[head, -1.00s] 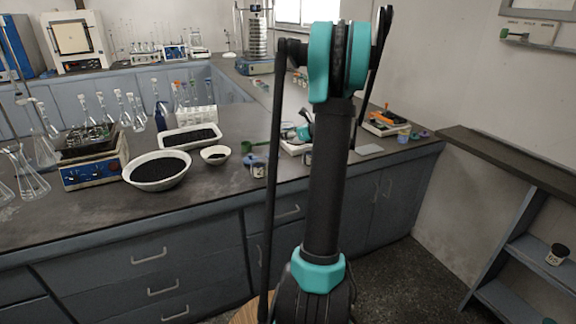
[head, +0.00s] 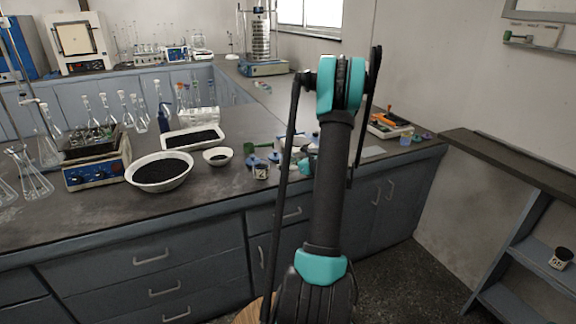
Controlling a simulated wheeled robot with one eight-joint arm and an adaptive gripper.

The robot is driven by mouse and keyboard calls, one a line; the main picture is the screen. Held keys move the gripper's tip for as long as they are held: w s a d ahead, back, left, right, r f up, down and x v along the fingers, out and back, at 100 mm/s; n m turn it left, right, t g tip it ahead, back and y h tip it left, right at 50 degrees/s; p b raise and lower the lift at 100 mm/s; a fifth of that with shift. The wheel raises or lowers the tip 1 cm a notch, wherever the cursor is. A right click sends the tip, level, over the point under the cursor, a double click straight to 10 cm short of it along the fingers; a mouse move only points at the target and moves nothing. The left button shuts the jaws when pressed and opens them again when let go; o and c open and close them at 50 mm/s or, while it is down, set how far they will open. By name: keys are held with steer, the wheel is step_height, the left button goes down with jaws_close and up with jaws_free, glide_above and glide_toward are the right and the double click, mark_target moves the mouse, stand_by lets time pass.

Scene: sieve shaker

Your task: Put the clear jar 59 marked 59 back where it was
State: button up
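A small clear jar with dark contents and a pale label (head: 261,171) stands near the front edge of the counter. A second small jar with a dark lid and a pale label (head: 562,258) stands on the shelf unit at the right. Both labels are too small to read surely, so I cannot tell which is jar 59. My arm rises through the middle of the view and bends over toward the counter. A teal part of its far end (head: 305,168) shows just right of the counter jar. My gripper's fingers are hidden behind the arm or too small to make out.
A large bowl of black grains (head: 160,172), a white tray (head: 194,138), a small bowl (head: 217,156) and a blue-fronted device (head: 95,173) stand left of the counter jar. A sieve stack (head: 261,38) is at the back. The shelf unit (head: 540,250) is at the right.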

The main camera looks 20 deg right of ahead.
steer(key=o, duration=1.3)
steer(key=shift+f, duration=0.1)
